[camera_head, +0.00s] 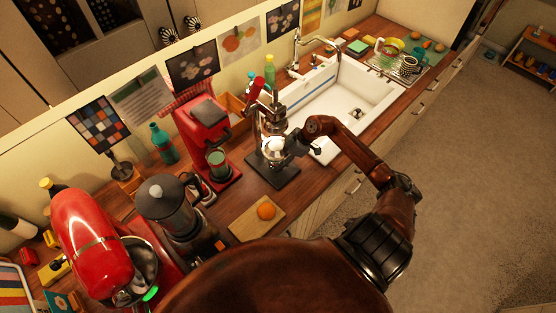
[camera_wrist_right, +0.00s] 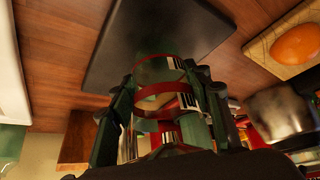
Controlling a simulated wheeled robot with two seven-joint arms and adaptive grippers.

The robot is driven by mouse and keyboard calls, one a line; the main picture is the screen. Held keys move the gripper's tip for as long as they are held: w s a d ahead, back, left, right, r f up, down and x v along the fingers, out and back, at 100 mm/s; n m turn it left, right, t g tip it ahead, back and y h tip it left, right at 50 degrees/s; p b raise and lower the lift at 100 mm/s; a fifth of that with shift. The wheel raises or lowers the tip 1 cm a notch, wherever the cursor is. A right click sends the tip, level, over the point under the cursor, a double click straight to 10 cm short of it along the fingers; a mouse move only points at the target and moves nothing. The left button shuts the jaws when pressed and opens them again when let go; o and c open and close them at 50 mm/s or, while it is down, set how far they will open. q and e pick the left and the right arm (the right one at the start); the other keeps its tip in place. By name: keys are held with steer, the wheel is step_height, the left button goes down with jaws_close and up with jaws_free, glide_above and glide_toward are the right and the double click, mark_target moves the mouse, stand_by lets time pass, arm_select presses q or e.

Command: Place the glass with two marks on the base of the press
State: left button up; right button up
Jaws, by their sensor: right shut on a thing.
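The glass (camera_wrist_right: 160,72) is see-through and greenish, with red bands and small white-and-dark marks, in the right wrist view. My right gripper (camera_wrist_right: 160,103) is shut on it, one finger on each side. The dark flat base of the press (camera_wrist_right: 150,35) lies just beyond the glass; I cannot tell whether they touch. In the head view the press (camera_head: 270,118) stands left of the sink, and its dark base (camera_head: 285,178) shows below. My right gripper (camera_head: 290,146) is at the press, above the base; the glass is hard to make out there. My left gripper is not in view.
A red coffee machine (camera_head: 205,130) with a green cup (camera_head: 218,166) stands left of the press. An orange (camera_head: 266,211) lies on a wooden board (camera_head: 245,227) in front. The white sink (camera_head: 325,95) is at the right. A black jug (camera_head: 168,203) stands nearby.

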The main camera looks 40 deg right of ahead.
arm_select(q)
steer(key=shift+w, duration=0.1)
arm_select(e)
steer(key=shift+s, duration=0.1)
steer(key=o, duration=1.3)
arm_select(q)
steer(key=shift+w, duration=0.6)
arm_select(e)
steer(key=shift+d+r, duration=0.1)
steer(key=shift+s+d+r, duration=0.1)
steer(key=shift+d+r, duration=0.1)
steer(key=shift+r, duration=0.1)
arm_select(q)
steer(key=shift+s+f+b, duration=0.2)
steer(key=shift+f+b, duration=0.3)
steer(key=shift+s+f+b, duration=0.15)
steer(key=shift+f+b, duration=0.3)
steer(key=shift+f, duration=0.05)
arm_select(e)
steer(key=v, duration=1.1)
steer(key=shift+a, duration=0.1)
